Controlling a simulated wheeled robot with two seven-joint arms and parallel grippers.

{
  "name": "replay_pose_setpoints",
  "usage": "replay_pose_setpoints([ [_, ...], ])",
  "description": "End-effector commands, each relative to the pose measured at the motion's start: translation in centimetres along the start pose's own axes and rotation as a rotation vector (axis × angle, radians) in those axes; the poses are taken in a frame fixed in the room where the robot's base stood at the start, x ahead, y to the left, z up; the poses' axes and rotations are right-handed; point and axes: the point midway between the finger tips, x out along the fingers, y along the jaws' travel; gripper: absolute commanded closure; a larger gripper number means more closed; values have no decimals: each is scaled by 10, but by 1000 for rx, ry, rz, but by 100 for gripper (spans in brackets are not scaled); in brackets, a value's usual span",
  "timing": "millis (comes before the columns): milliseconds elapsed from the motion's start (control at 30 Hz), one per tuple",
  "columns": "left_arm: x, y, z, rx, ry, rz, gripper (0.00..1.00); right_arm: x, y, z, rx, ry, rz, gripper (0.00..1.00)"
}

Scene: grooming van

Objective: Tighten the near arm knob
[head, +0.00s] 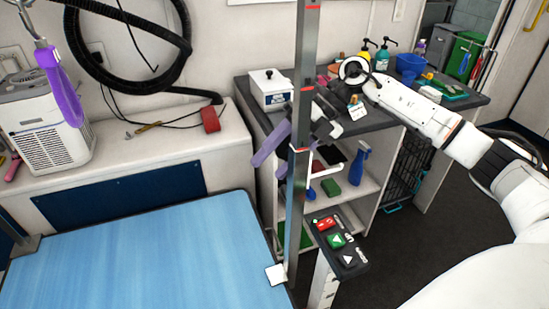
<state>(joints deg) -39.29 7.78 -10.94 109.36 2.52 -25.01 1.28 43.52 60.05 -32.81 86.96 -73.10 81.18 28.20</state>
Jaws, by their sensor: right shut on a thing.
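The near grooming arm's metal post (293,205) stands upright at the blue table's right edge, with red marks along it. My right gripper (312,138) reaches in from the right at mid-height of the post. It is shut at the post, apparently on the near arm knob. The knob itself is hidden by the gripper and the post, so I cannot tell its turn. Lavender pieces (269,145) show beside the post, close to the gripper. My left gripper is not in view.
The blue table (140,255) is bare. A control panel (338,243) with red and green buttons sits right of the post. Behind are a shelf unit (374,190), a white box (270,90) and several bottles.

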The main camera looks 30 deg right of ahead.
Motion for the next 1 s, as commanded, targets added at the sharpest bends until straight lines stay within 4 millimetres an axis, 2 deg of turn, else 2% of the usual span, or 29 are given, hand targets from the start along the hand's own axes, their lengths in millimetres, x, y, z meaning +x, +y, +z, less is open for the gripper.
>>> replay_pose_setpoints([
  [433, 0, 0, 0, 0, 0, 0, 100, -1, 0, 1, -1, -4, -12, 73],
  [467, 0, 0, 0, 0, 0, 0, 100, -2, 0, 1, -1, -4, -11, 47],
  [567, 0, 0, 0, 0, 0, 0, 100, -1, 0, 1, -1, -3, -11, 31],
  [867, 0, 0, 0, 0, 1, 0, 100, -2, 0, 0, 0, -1, -10, 31],
  [1000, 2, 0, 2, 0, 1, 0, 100, -14, -1, 1, 0, -5, -10, 31],
])
